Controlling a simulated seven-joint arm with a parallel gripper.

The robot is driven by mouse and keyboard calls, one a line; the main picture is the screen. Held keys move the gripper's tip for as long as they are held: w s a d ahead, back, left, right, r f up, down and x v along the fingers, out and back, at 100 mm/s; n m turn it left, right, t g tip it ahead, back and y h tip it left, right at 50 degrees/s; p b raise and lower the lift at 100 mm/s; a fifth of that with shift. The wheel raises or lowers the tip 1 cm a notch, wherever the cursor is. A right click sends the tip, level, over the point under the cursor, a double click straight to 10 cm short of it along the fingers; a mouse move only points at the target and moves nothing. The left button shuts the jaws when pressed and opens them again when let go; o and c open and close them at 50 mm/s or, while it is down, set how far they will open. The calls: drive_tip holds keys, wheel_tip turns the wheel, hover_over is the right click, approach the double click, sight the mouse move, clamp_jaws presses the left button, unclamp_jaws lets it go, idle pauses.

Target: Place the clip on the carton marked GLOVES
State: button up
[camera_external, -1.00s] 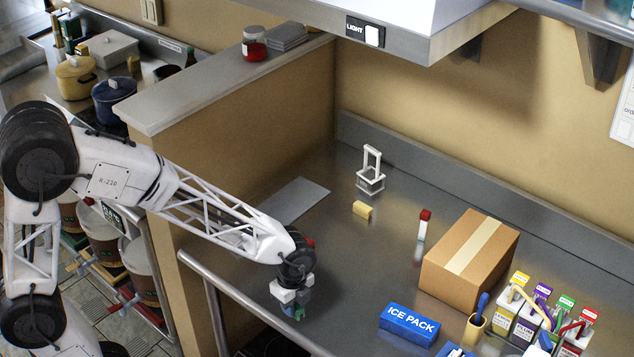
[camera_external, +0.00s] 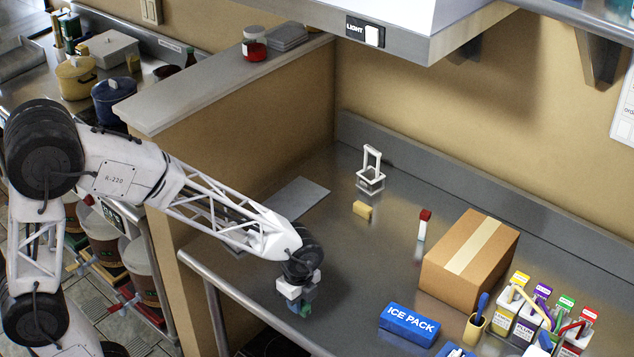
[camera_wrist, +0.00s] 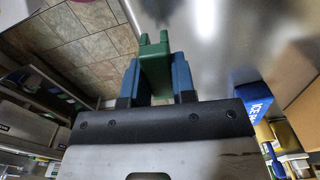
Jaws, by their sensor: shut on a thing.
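My gripper (camera_external: 297,300) hangs low over the near left part of the steel counter. In the wrist view its two blue fingers (camera_wrist: 156,78) are shut on a green clip (camera_wrist: 154,60), whose two prongs point away from the palm. In the external view only a small green bit of the clip (camera_external: 305,310) shows below the fingers. No carton with a readable GLOVES mark is visible. A brown taped carton (camera_external: 450,275) stands on the counter to the right, with no readable mark on its visible sides.
A blue ice pack (camera_external: 409,325) lies right of my gripper. A yellow block (camera_external: 362,210), a white frame (camera_external: 371,172) and a red-topped bottle (camera_external: 423,222) stand farther back. The middle counter is clear.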

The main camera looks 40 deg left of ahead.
drive_tip(key=w+d+r, duration=0.4)
drive_tip(key=w+d, duration=0.2)
drive_tip(key=w, duration=0.3)
drive_tip(key=w+d+r, duration=0.3)
drive_tip(key=w+d, duration=0.3)
drive_tip(key=w, duration=0.3)
drive_tip(key=w+d+r+n, duration=0.1)
drive_tip(key=w+d+r, duration=0.3)
drive_tip(key=w, duration=0.5)
drive_tip(key=shift+d+r, duration=0.35)
drive_tip(key=shift+d, duration=0.55)
drive_tip(key=shift+w, duration=0.1)
hover_over(475, 244)
drive_tip(key=shift+f, duration=0.75)
drive_tip(key=shift+f, duration=1.75)
drive_tip(key=shift+f, duration=0.1)
drive_tip(key=o, duration=0.9)
